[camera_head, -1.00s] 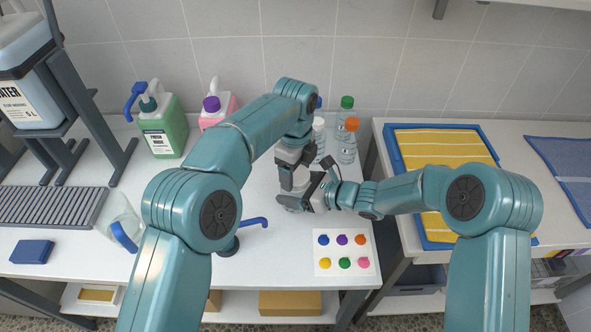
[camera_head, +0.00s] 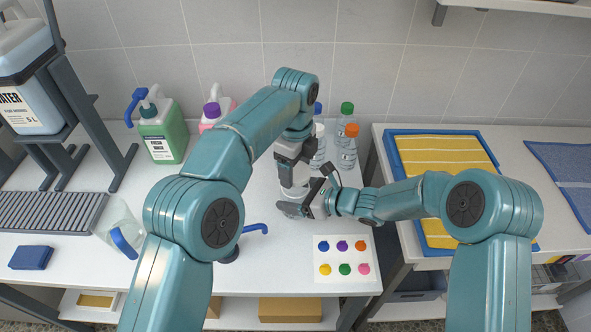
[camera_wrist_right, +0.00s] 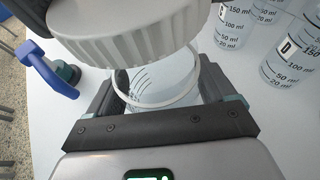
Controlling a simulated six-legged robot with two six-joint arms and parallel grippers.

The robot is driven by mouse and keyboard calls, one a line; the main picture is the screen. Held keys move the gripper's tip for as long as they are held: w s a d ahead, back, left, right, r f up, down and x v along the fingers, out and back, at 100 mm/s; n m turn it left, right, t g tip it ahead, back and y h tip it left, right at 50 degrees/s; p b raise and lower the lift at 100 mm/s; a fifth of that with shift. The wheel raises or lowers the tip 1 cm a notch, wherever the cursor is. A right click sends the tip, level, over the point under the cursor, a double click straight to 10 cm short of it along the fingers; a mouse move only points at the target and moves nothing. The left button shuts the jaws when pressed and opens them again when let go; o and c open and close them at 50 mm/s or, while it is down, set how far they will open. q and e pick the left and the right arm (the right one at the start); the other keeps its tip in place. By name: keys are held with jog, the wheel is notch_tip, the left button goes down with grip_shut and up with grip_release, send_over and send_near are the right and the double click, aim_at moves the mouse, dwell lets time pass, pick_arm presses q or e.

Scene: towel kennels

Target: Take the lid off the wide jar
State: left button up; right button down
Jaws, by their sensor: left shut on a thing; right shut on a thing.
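The wide jar (camera_wrist_right: 165,82) is clear with a pale rim. It sits between the fingers of my right gripper (camera_head: 303,207) in the right wrist view, and that gripper is shut on it. The white ribbed lid (camera_wrist_right: 130,35) is above the jar, tilted in that view, with the jar's rim showing below it, apart from it. My left gripper (camera_head: 293,180) is shut on the lid from above, its dark finger partly showing at the upper left of the wrist view. In the head view my grippers hide most of the jar.
Clear bottles (camera_head: 347,150) stand just behind my grippers. A green jug (camera_head: 165,135) and a pink jug (camera_head: 215,113) are at the back left. A blue-handled tool (camera_head: 254,227) stands left of the jar. A card of coloured dots (camera_head: 342,272) lies in front.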

pick_arm(q)
notch_tip(320, 180, up, 3)
jog(key=shift+f, duration=0.2)
pick_arm(e)
grip_release()
jog(key=shift+d, duration=0.1)
